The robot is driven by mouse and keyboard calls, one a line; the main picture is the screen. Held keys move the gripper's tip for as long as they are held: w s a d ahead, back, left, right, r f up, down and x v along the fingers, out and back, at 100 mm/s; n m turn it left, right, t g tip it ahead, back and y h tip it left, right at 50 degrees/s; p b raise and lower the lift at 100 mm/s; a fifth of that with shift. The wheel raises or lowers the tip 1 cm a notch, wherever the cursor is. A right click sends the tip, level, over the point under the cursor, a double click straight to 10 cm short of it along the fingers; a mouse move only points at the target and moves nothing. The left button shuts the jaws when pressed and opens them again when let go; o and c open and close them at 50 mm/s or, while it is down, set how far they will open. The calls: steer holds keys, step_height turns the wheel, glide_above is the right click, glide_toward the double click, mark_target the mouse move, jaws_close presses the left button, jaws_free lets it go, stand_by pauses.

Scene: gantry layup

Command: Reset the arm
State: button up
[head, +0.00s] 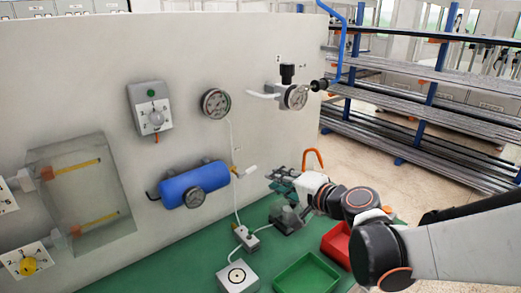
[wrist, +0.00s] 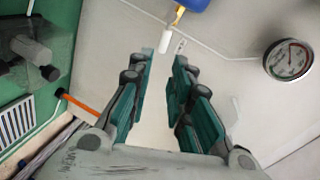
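My arm reaches in from the right in the head view. My gripper (head: 283,180) is in front of the pale panel (head: 270,40), above the green bench (head: 180,270). In the wrist view its two green-padded fingers (wrist: 160,95) stand apart, with nothing between them. A small white cylinder (wrist: 165,42) on the panel shows beyond the fingertips; it also shows in the head view (head: 251,169), left of my gripper.
A blue tank (head: 195,185), a round gauge (head: 215,103) and a regulator (head: 297,96) are on the panel. A green tray (head: 306,276), a red bin (head: 338,243) and a white box with a button (head: 237,278) stand on the bench. Racks of long bars (head: 430,100) stand behind right.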

steer(key=s+d+f+n+g+h, duration=0.1)
steer(key=s+d+n+g+h, duration=0.1)
steer(key=s, duration=0.5)
steer(key=s+d+f+n+g+h, duration=0.1)
steer(key=s+d+n+g+h, duration=0.1)
steer(key=s, duration=0.6)
steer(key=s+d+f+n+g+h, duration=0.1)
steer(key=s+d+n+h, duration=0.3)
steer(key=s, duration=0.4)
steer(key=shift+s+d+f+n+g, duration=0.2)
steer(key=shift+d+f+n+g, duration=0.2)
steer(key=shift+d+f+n, duration=0.25)
